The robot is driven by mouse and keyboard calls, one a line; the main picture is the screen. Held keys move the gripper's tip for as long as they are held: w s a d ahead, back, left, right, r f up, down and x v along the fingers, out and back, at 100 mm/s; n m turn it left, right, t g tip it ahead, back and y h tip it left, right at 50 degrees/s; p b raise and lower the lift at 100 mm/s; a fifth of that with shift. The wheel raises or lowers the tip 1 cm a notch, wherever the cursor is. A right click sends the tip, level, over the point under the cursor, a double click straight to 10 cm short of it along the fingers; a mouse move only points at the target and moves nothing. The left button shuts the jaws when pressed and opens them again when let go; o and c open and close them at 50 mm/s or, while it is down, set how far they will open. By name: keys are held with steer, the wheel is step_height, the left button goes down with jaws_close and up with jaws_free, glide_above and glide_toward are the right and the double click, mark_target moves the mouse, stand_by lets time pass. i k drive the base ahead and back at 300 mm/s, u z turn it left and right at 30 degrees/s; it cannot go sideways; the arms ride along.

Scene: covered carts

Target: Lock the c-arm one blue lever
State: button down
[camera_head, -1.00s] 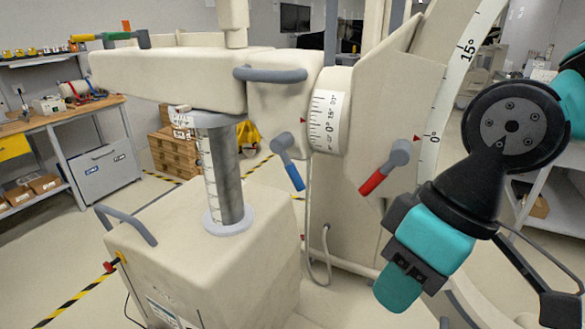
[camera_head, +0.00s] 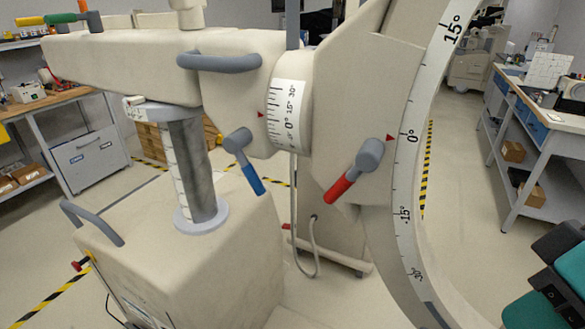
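The blue lever (camera_head: 252,177) sits on the side of the beige c-arm body (camera_head: 346,110), below the grey handle and left of the angle scale. Its grey hub is at the upper left and its blue handle points down and slightly right. Nothing touches it. A red lever (camera_head: 345,183) is mounted farther right, its handle pointing down and left. Teal and black parts of my arm show at the lower right edge, well apart from both levers. My gripper's fingertips cannot be seen.
A grey handle (camera_head: 219,62) juts out above the blue lever. A pillar (camera_head: 190,170) rises from the cart base (camera_head: 195,265) at left. The large curved arc (camera_head: 405,190) stands right of the levers.

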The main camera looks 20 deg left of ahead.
mark_target(233, 144)
steer(key=k, duration=0.6)
steer(key=u, duration=0.9)
steer(key=i, duration=0.5)
steer(key=z, duration=0.05)
